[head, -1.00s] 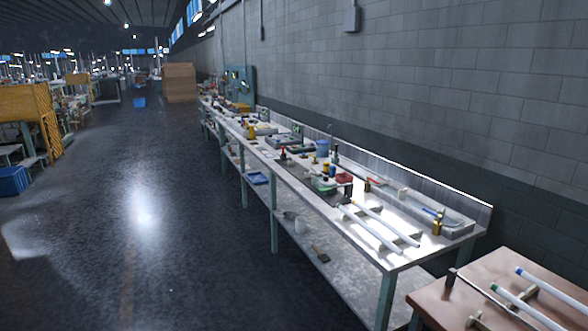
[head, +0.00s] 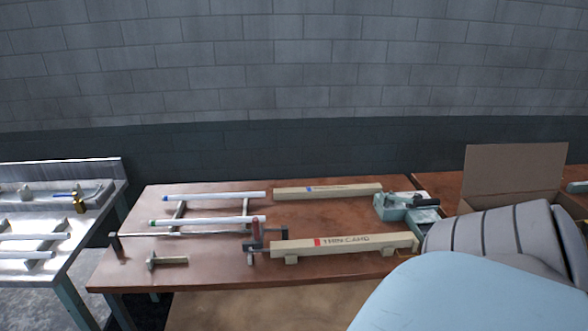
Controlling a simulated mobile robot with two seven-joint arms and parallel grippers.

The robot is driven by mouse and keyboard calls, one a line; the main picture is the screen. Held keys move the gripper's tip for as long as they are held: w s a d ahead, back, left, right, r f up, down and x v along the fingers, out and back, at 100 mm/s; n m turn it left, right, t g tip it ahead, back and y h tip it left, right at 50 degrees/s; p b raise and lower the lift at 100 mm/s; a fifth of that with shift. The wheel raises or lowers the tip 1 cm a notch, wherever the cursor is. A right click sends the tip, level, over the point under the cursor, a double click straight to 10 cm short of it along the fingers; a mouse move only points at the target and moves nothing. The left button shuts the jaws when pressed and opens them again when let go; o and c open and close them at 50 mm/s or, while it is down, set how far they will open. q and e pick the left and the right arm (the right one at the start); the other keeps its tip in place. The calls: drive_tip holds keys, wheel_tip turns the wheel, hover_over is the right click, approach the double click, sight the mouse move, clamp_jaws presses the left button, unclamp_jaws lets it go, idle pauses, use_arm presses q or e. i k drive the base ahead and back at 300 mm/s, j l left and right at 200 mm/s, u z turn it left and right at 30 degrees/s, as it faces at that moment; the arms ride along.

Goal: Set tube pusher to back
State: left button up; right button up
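No part is clearly marked as the tube pusher. A thin metal rod (head: 190,234) with a dark upright end (head: 115,242) lies along the front of a white tube on the brown table. A small T-shaped metal piece (head: 168,260) lies nearer the table's front edge. A dark and red upright fitting (head: 262,242) stands at the rod's right end, by a wooden block marked "THIN CARD" (head: 340,244). I cannot tell which of these is the pusher. Neither of my grippers is in view.
White tubes with blue (head: 214,196) and green (head: 205,221) marks rest on supports. A second wooden block (head: 328,190), a green device (head: 405,206) and an open cardboard box (head: 514,178) stand right. A metal bench (head: 40,215) is left. Light blue and grey shapes block the lower right.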

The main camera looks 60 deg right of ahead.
sight(256, 241)
drive_tip(key=z, duration=1.5)
